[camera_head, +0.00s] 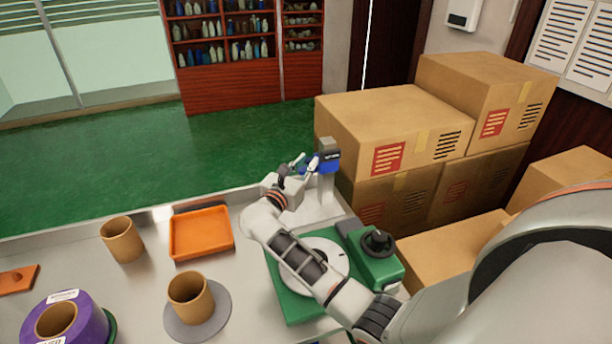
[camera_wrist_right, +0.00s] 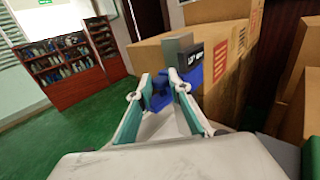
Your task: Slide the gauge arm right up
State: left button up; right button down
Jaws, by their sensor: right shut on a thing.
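The height gauge stands at the far right corner of the table, with a grey upright column (camera_head: 326,187) and a blue slider with a dark display (camera_head: 329,160). In the right wrist view the slider (camera_wrist_right: 190,76) is near the top of the column, and its blue gauge arm (camera_wrist_right: 160,92) reaches out between my fingers. My right gripper (camera_head: 306,164) is shut on the gauge arm; it also shows in the right wrist view (camera_wrist_right: 160,84). The fingers partly hide the gauge arm. My left gripper is not in view.
My right arm passes over a green turntable fixture (camera_head: 293,306) with a black knob (camera_head: 377,241). An orange tray (camera_head: 201,232), cardboard tubes (camera_head: 122,239) and a purple roll (camera_head: 85,311) stand to the left. Stacked cartons (camera_head: 390,125) stand close behind the gauge.

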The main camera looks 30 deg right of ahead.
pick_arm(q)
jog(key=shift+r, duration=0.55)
pick_arm(e)
notch_tip(320, 180, up, 2)
jog(key=c, duration=1.9)
grip_release()
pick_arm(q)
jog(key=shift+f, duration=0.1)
pick_arm(e)
jog(key=shift+v, duration=4.1)
jog(key=shift+f, duration=0.1)
